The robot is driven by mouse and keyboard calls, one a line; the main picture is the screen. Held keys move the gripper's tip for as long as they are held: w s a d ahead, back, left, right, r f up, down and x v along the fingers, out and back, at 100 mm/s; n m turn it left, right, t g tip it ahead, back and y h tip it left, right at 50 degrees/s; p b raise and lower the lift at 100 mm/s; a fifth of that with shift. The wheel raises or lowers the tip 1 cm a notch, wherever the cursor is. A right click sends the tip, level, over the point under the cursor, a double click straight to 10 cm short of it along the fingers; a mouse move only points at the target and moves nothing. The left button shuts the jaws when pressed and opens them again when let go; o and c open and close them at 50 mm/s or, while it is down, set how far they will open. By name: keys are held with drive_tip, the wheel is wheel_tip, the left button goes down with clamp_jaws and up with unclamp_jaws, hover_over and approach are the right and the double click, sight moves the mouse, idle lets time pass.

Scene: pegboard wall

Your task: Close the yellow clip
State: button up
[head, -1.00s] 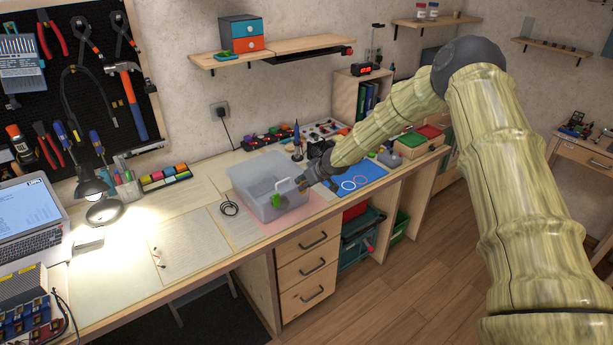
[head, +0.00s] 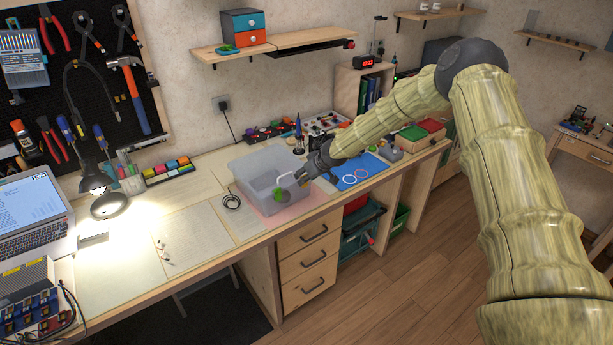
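A translucent grey bin (head: 255,165) stands on the workbench near its front edge. A green clip (head: 277,194) shows on the bin's front side, next to a pale handle-like part.
A black cable coil (head: 232,202) lies left of the bin. A blue mat (head: 350,177) with rings lies to the right. A lamp (head: 108,205) and a laptop (head: 30,222) are at the left. Paper sheets (head: 190,238) lie flat on the bench between.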

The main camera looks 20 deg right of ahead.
drive_tip(key=shift+s+r, duration=0.1)
drive_tip(key=shift+r, duration=0.05)
drive_tip(key=v, duration=1.1)
drive_tip(key=shift+s+r, duration=0.2)
drive_tip(key=shift+r, duration=0.05)
drive_tip(key=shift+d, duration=0.1)
idle(0.3)
drive_tip(key=s+a+f+m+g+b, duration=0.1)
drive_tip(key=s+a+f, duration=0.2)
drive_tip(key=s+f, duration=0.65)
drive_tip(key=s+a+f+m+g, duration=0.15)
drive_tip(key=s+a+f, duration=0.25)
drive_tip(key=s+f, duration=0.5)
drive_tip(key=s+a+f+g+b, duration=0.1)
drive_tip(key=s+a+f+g, duration=0.15)
drive_tip(key=s+f, duration=0.65)
drive_tip(key=s+d+f+m+g+h, duration=0.1)
drive_tip(key=s+f, duration=0.1)
drive_tip(key=s, duration=1.4)
drive_tip(key=s+d+f+m+g+h+b, duration=0.1)
drive_tip(key=s+d+f+h, duration=0.1)
drive_tip(key=s, duration=1.4)
drive_tip(key=shift+d, duration=0.3)
drive_tip(key=shift+s+m, duration=0.1)
drive_tip(key=shift+m, duration=0.15)
